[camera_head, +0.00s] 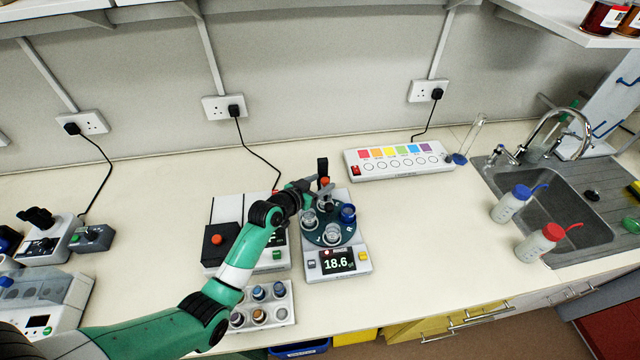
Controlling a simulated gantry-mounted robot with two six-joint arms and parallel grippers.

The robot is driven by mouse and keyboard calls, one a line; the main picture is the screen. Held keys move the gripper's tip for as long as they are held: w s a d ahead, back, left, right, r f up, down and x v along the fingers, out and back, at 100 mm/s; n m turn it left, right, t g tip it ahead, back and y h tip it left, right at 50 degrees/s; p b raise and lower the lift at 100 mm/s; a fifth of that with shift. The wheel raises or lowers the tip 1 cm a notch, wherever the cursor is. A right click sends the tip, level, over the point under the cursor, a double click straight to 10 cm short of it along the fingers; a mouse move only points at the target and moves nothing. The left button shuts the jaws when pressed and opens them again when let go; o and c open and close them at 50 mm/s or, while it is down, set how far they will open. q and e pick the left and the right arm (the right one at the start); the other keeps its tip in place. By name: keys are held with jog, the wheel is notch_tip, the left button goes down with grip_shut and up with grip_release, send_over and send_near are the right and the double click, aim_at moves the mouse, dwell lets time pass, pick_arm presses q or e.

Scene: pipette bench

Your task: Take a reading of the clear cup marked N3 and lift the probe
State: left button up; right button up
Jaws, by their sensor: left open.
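A dark green turntable (316,234) carries several small cups on a white instrument. A clear cup (332,236) stands at its front, another clear cup (309,219) at its left, and a blue cup (348,213) at its right. The mark N3 is too small to read on any cup. The display (338,262) reads 18.6. A black upright part (322,166), perhaps the probe's holder, rises behind the turntable; the probe tip is not clear. My left gripper (320,188) is open at the back of the turntable, by this part and an orange-red knob. My right gripper is not in view.
A white rack (285,311) with several vials stands at the front left of the instrument. A device with a black box (219,241) is partly behind my left arm. A colour-label strip (398,160) lies behind. Two wash bottles stand by the sink (566,215). The bench right of the instrument is clear.

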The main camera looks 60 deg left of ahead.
pick_arm(q)
grip_shut()
jog(key=shift+r, duration=0.1)
dwell(1.2)
